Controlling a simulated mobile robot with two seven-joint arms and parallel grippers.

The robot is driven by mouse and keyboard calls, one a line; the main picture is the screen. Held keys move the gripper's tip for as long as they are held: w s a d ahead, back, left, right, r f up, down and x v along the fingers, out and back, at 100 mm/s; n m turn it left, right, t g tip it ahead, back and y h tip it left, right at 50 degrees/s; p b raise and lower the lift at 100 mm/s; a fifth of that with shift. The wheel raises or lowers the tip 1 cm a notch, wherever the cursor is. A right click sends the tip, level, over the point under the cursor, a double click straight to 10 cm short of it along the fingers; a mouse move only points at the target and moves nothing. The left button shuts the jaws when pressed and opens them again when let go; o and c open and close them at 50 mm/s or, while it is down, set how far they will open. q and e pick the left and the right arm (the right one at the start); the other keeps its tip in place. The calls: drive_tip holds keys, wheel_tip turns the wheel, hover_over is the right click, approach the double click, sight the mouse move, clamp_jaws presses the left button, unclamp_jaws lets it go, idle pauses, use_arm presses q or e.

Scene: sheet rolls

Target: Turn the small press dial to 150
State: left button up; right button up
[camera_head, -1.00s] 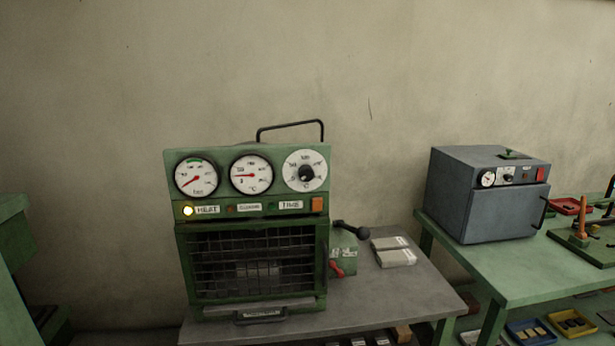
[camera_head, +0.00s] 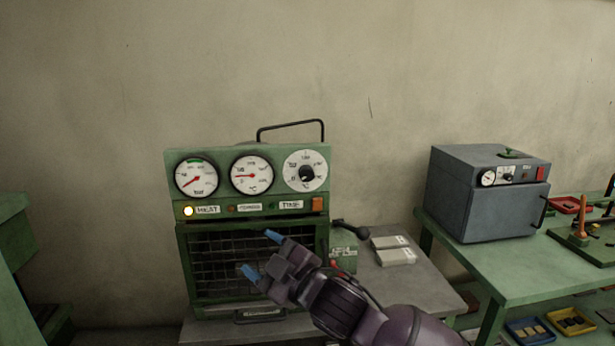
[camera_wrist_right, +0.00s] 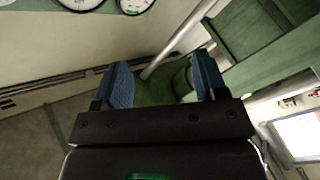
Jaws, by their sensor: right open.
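The small press (camera_head: 173,215) is a green box with a mesh door on the grey table. Its white dial (camera_head: 306,171) with a black knob sits at the upper right of its face, beside two gauges with red needles. The dial's setting is too small to read. My right gripper (camera_head: 260,253) has blue fingertips, is open and empty, and is in front of the mesh door, below and left of the dial. In the right wrist view the open fingers (camera_wrist_right: 164,85) show with nothing between them. My left gripper is not in view.
A black bar handle (camera_head: 290,127) rises above the press. A lever (camera_head: 351,230) and pale packets (camera_head: 392,250) are to its right. A grey oven (camera_head: 490,194) stands on a green bench (camera_head: 515,278) further right. The wall above is clear.

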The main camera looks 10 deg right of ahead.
drive_tip(key=w+a+r+n+g+h, duration=0.1)
drive_tip(key=w+a+r+n+h, duration=0.3)
drive_tip(key=r+n, duration=0.75)
drive_tip(key=n+t+h, duration=0.5)
drive_tip(key=n+h, duration=0.3)
drive_tip(key=n, duration=0.2)
approach(307, 175)
use_arm(q)
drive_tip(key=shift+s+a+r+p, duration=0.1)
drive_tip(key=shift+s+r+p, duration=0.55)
drive_tip(key=shift+p, duration=0.9)
use_arm(e)
drive_tip(key=shift+w+a+r, duration=0.1)
drive_tip(key=shift+w, duration=2.2)
drive_tip(key=shift+w+r, duration=0.1)
drive_tip(key=shift+w, duration=2.2)
drive_tip(key=shift+c, duration=0.3)
drive_tip(key=c, duration=0.9)
drive_tip(key=shift+o, duration=0.2)
drive_tip(key=shift+m, duration=0.25)
